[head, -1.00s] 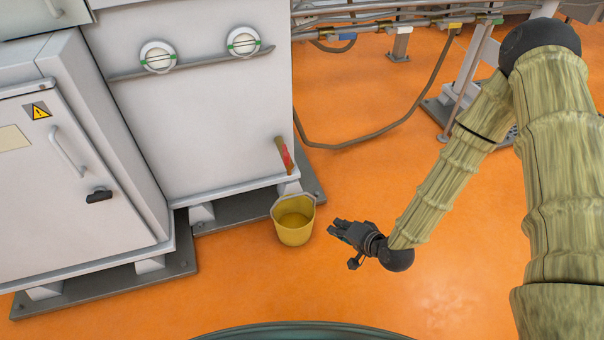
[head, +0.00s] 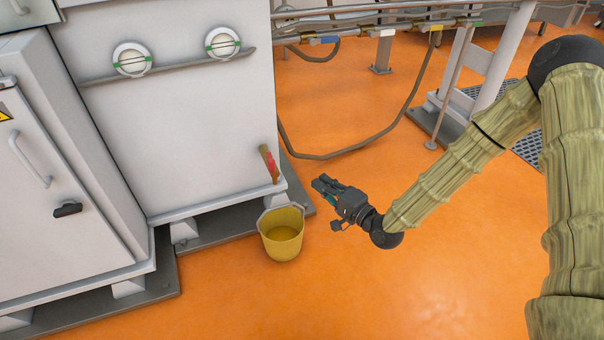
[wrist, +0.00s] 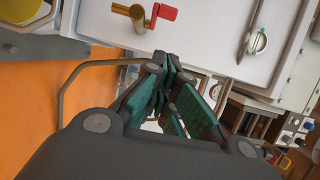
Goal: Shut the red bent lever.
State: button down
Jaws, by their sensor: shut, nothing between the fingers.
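The red bent lever (head: 270,165) is on a short brass-coloured pipe at the lower right corner of the white cabinet's front. In the wrist view the red lever (wrist: 163,12) shows at the top, beside the brass pipe (wrist: 133,14), beyond my fingertips. My gripper (head: 322,184) is to the right of the lever and a little lower in the head view, apart from it. Its fingers are closed together with nothing between them, and they also show in the wrist view (wrist: 165,66).
A yellow bucket (head: 282,238) stands on the floor below the lever. The white cabinet (head: 165,120) has a rail and two round gauges. A hanging hose (head: 340,155) loops behind my gripper. The orange floor (head: 400,290) at the lower right is clear.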

jog(key=s+a+b+x, duration=0.1)
jog(key=b+x, duration=0.4)
jog(key=x, duration=0.7)
jog(key=shift+s+a+b, duration=0.25)
jog(key=shift+a+b, duration=0.15)
jog(key=shift+a, duration=0.4)
